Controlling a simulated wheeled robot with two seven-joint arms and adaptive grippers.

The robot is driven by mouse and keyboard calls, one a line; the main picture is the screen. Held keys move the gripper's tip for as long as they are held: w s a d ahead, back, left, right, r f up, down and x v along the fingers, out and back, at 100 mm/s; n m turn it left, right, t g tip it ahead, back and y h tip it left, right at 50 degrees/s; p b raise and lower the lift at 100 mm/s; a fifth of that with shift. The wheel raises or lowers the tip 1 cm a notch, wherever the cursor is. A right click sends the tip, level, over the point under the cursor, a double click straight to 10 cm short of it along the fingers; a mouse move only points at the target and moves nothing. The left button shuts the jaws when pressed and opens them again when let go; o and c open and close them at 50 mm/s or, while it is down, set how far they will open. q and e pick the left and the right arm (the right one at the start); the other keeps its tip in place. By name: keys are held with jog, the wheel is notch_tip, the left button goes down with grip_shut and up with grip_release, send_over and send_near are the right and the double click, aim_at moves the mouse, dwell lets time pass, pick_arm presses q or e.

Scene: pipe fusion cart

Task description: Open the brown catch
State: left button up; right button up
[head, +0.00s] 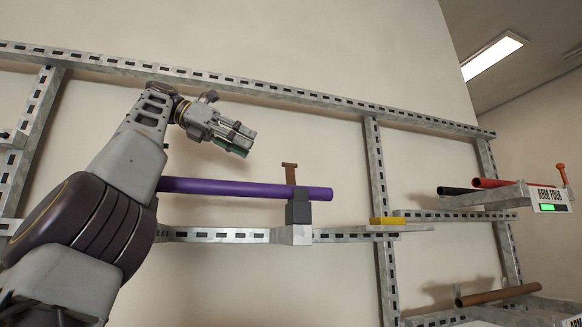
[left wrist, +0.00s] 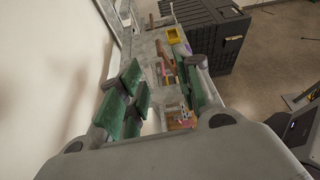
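The brown catch (head: 290,172) is a T-shaped brown piece standing upright above the grey clamp block (head: 298,210). A purple pipe (head: 240,190) runs through that block and its end sticks out to the right. My left gripper (head: 238,142) is above and left of the catch, apart from it, pointing right and down. In the left wrist view its green-padded fingers (left wrist: 162,95) stand apart with nothing held between them. Small brown and pink parts show beyond the fingers there, too small to tell which is the catch. My right gripper is in neither view.
Slotted metal rails (head: 250,88) form a frame along the wall. A yellow block (head: 388,221) sits on the lower rail. A bracket labelled ARM FOUR (head: 549,198) holds red and black pipes at right. A brown pipe (head: 500,294) lies lower right. A dark cabinet (left wrist: 210,35) stands beyond.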

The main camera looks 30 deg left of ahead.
aim_at(291, 166)
pick_arm(q)
jog(key=shift+w+d, duration=0.1)
jog(key=shift+w, duration=0.05)
jog(key=shift+x, duration=6.7)
